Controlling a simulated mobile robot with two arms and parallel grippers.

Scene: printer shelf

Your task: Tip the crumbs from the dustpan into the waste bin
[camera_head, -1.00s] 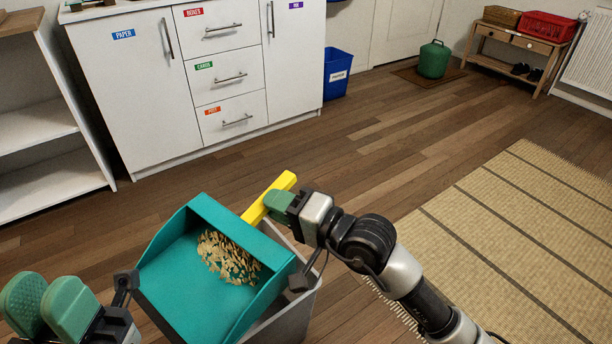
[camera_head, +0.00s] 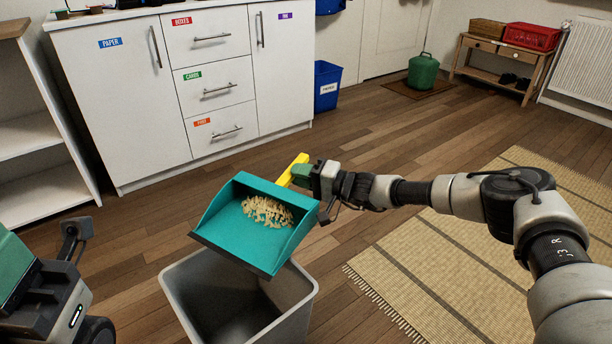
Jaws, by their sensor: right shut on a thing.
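A teal dustpan (camera_head: 238,232) with a yellow handle (camera_head: 293,170) is held up above the grey waste bin (camera_head: 178,294). A pile of tan crumbs (camera_head: 267,210) lies in the pan toward its back wall. The pan's front lip points down and left, over the bin's opening. The bin stands upright on the floor, and its visible inside looks empty. My right gripper (camera_head: 301,174) is shut on the yellow handle.
A white cabinet (camera_head: 115,110) with labelled doors and drawers stands behind, with white shelves (camera_head: 45,190) at the left. A blue bin (camera_head: 327,90) and a green canister (camera_head: 425,72) stand farther back. A woven rug (camera_head: 440,270) lies at the right. The wooden floor between is clear.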

